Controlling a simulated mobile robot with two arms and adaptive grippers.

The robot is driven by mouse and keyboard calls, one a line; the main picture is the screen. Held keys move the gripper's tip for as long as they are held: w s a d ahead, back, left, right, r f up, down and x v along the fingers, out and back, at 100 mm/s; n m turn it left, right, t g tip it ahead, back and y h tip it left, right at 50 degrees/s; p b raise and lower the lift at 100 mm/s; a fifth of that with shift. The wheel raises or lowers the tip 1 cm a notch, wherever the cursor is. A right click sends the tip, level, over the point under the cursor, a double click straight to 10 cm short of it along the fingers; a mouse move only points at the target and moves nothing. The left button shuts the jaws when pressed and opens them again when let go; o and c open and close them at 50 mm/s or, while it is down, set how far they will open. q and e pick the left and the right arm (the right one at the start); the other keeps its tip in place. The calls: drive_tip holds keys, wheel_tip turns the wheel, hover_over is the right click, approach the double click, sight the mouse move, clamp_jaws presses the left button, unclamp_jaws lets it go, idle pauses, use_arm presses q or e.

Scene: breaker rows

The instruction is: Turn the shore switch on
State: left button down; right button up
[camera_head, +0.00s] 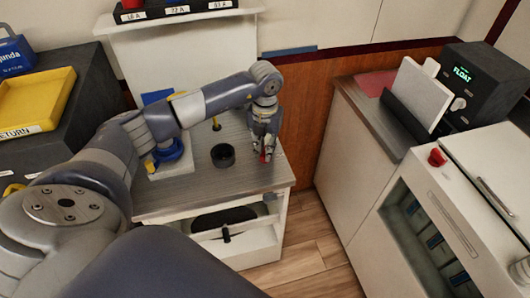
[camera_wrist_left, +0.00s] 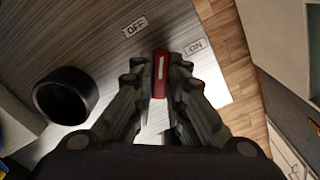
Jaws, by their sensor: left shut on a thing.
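The switch is a red handle (camera_wrist_left: 160,75) with a white stripe, in the middle of the left wrist view. An OFF label (camera_wrist_left: 135,26) lies above and left of it, and an ON label (camera_wrist_left: 195,47) above and right. The stripe points up the picture, between the two labels. My left gripper (camera_wrist_left: 160,92) is shut on the handle, with a finger on each side. In the head view my left gripper (camera_head: 264,146) reaches down to the counter's right end, and a bit of the red handle (camera_head: 265,157) shows at its fingertips. My right gripper is not in view.
A black cup (camera_head: 222,155) stands on the counter (camera_head: 225,185) left of the gripper. A blue fitting (camera_head: 170,151) is further left. Another red knob (camera_head: 437,157) sits on the white cabinet at right, below a black box reading FLOAT (camera_head: 478,85). Open floor (camera_head: 310,235) lies between.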

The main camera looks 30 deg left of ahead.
use_arm(q)
drive_tip(key=m+b, duration=0.4)
drive_tip(key=m, duration=0.2)
drive_tip(key=shift+f, duration=0.1)
drive_tip(key=shift+m+b, duration=1.15)
drive_tip(key=shift+m, duration=1.35)
drive_tip(key=shift+r, duration=0.2)
drive_tip(key=c, duration=1.6)
unclamp_jaws()
wheel_tip(320, 180, up, 12)
